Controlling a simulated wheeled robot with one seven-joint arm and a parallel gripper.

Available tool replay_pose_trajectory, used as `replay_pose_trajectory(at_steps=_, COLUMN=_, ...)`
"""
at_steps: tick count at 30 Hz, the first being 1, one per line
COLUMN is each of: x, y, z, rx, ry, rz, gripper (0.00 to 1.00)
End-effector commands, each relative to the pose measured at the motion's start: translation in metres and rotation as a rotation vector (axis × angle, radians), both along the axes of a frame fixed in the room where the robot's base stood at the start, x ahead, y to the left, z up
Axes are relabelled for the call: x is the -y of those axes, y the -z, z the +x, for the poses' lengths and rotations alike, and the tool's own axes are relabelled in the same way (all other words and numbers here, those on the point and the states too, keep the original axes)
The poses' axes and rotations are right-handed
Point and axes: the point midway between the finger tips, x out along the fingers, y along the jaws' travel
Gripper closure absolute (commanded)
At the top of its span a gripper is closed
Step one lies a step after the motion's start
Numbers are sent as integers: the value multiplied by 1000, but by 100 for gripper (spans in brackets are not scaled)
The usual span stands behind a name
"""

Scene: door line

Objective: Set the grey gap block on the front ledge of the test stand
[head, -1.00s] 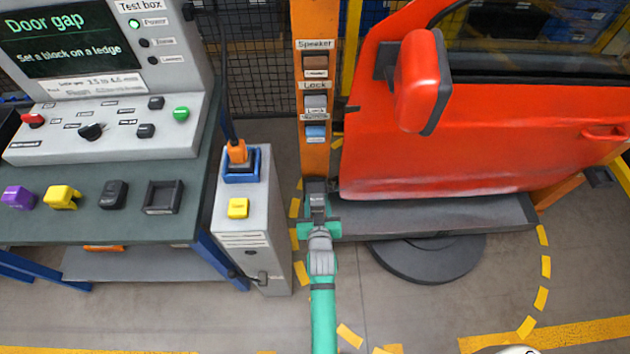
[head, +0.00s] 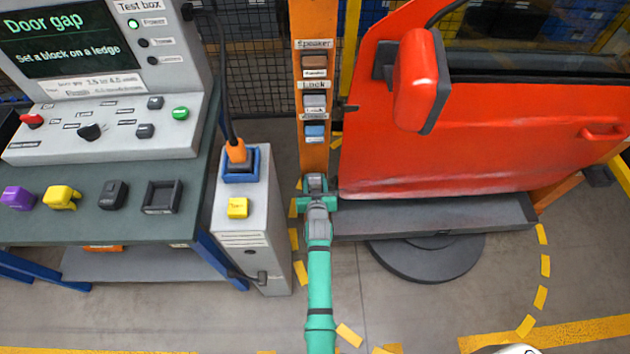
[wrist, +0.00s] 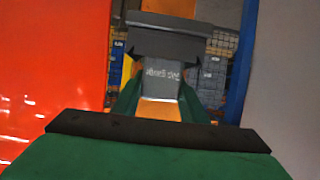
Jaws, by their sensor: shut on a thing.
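The grey gap block (wrist: 162,77) is between the green fingers of my gripper (head: 316,203), which is shut on it. In the wrist view the block has a wide dark part and a narrower lighter part with upside-down lettering. In the head view the grey block (head: 316,183) shows just beyond the fingertips, in front of the foot of the orange post.
The orange post (head: 314,155) carries several labelled blocks. A grey pedestal (head: 238,215) with a blue socket (head: 241,170) and a yellow block (head: 238,208) stands left. Further left is the bench with the test box (head: 180,140). The screen reads "Set a block on a ledge".

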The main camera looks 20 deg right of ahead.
Motion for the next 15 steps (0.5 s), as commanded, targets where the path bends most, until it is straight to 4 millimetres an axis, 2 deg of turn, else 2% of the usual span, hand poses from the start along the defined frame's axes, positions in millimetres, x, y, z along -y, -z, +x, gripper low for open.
replay_pose_trajectory(at_steps=11, x=2, y=2, z=0, rx=3, ry=4, rz=0, gripper=89)
replay_pose_trajectory(at_steps=12, x=2, y=3, z=0, rx=2, ry=3, rz=0, gripper=54)
replay_pose_trajectory(at_steps=14, x=2, y=2, z=0, rx=2, ry=2, rz=0, gripper=42)
replay_pose_trajectory(at_steps=15, x=2, y=3, z=0, rx=2, ry=1, rz=0, gripper=42)
